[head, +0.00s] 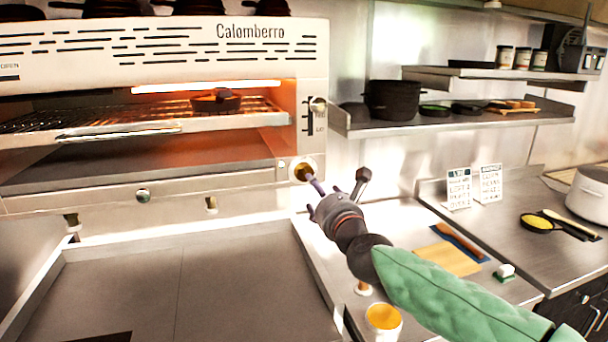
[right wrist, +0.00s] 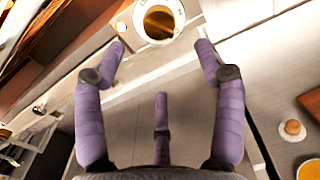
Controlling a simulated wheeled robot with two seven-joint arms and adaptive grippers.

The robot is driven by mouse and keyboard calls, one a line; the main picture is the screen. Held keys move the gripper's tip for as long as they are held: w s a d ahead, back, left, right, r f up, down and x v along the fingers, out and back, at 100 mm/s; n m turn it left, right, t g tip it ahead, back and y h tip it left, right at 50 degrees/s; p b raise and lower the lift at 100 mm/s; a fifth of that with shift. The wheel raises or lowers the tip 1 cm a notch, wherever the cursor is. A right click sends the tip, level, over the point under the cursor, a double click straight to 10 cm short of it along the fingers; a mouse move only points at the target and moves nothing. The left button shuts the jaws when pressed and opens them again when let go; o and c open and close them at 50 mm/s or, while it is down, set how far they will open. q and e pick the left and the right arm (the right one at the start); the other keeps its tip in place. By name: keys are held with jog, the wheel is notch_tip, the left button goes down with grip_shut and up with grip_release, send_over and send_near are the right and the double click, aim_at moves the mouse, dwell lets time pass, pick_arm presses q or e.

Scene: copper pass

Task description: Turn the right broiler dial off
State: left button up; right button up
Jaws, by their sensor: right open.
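The right broiler dial (head: 303,169) is a round knob with a pale ring and a brass-coloured centre, low on the right end of the broiler front (head: 270,60). In the right wrist view the dial (right wrist: 158,22) sits at the top, just beyond the fingertips. My right gripper (head: 330,186) is open and empty, just right of and below the dial. Its purple fingers (right wrist: 160,50) spread to either side below the dial, with a visible gap and no clear contact. The broiler element glows orange. My left gripper is not in view.
A pan (head: 216,101) sits on the broiler rack. A lever knob (head: 318,103) is above the right dial. A yellow-filled cup (head: 383,317) stands below my right arm. The grey counter (head: 180,285) at front left is mostly clear.

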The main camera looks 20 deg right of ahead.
aim_at(305, 173)
jog(key=w, duration=1)
jog(key=shift+a, duration=0.15)
jog(key=shift+f, duration=0.1)
jog(key=c, duration=1.1)
